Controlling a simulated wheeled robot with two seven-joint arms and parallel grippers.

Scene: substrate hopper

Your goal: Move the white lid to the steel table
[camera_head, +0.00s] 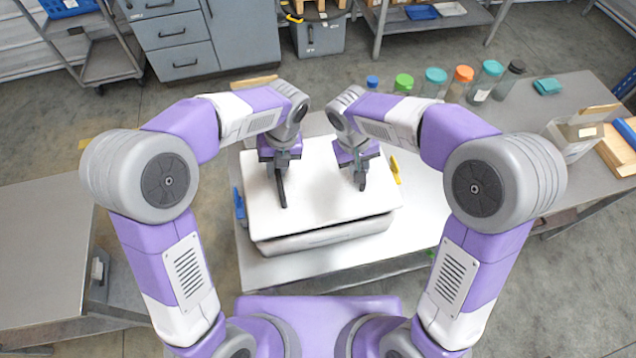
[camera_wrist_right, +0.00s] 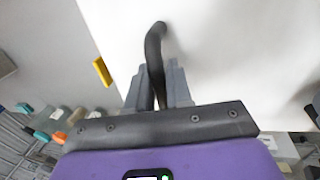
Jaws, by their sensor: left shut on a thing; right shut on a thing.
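The white lid (camera_head: 322,215) is a wide flat panel with two dark bar handles. It lies over a pale box-like hopper (camera_head: 325,238) on the light table in front of me; I cannot tell whether it touches the rim. My left gripper (camera_head: 281,165) is shut on the left handle (camera_head: 282,193). My right gripper (camera_head: 358,156) is shut on the right handle (camera_head: 361,181). The right wrist view shows the lid (camera_wrist_right: 225,50) and the right handle (camera_wrist_right: 154,45) between the fingers (camera_wrist_right: 156,88). A grey steel-looking table (camera_head: 45,245) stands at the left, its top bare.
A blue clip (camera_head: 239,203) and a yellow clip (camera_head: 396,170) flank the hopper. The right-hand bench (camera_head: 520,120) holds several lidded jars, a clear bin (camera_head: 573,138) and a blue item. Open floor separates the left table from the middle one. Grey drawers (camera_head: 180,45) stand behind.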

